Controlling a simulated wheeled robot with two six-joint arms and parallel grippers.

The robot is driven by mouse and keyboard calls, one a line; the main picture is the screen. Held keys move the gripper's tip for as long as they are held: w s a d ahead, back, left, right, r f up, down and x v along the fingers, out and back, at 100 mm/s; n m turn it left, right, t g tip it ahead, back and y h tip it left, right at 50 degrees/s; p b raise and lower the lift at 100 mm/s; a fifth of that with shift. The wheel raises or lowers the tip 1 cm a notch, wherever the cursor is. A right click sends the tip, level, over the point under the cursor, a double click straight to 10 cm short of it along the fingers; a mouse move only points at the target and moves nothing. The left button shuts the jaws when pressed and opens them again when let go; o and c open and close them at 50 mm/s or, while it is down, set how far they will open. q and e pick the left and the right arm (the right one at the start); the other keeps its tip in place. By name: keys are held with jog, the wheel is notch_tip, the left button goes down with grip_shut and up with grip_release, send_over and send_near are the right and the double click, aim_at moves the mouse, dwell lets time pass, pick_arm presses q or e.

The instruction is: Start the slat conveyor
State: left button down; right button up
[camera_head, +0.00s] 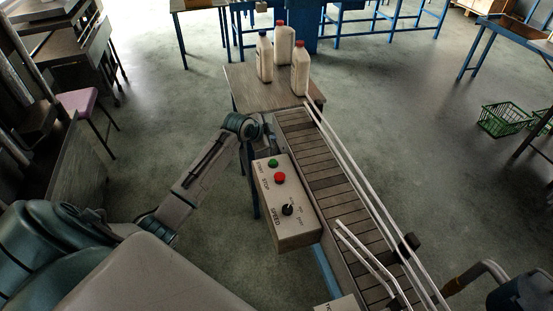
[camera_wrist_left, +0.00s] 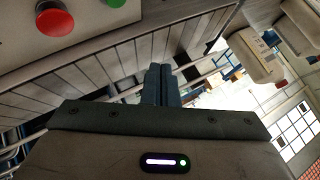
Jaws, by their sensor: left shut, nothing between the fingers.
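The slat conveyor (camera_head: 335,190) runs from the small table down to the lower right, with bare slats. Its control box (camera_head: 291,224) is mounted on its left side. The box has a green start button (camera_head: 272,163), a red stop button (camera_head: 280,177) and a black speed knob (camera_head: 288,210). My left gripper (camera_head: 268,143) is just beyond the green button end of the box, partly hidden by its own wrist. In the left wrist view its fingers (camera_wrist_left: 161,85) are together and empty, with the red button (camera_wrist_left: 54,19) and green button (camera_wrist_left: 115,2) at upper left. Contact with the box is not visible.
Several white bottles with red or dark caps stand on the small table (camera_head: 250,90) at the conveyor's far end. White guide rails (camera_head: 365,190) run along the conveyor. Green baskets (camera_head: 503,119) lie at the right. Open floor lies on both sides.

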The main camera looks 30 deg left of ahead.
pick_arm(q)
jog(key=b, duration=0.1)
send_over(271, 163)
notch_tip(271, 163, down, 8)
jog(key=shift+r, duration=0.15)
jog(key=shift+f+b, duration=0.55)
jog(key=shift+f, duration=0.05)
pick_arm(e)
jog(key=shift+s+f, duration=0.1)
jog(key=shift+f, duration=0.95)
pick_arm(q)
jog(key=shift+f, duration=0.1)
pick_arm(e)
jog(key=shift+f, duration=0.1)
dwell(0.6)
pick_arm(q)
jog(key=shift+f+b, duration=0.3)
pick_arm(e)
jog(key=shift+f, duration=0.2)
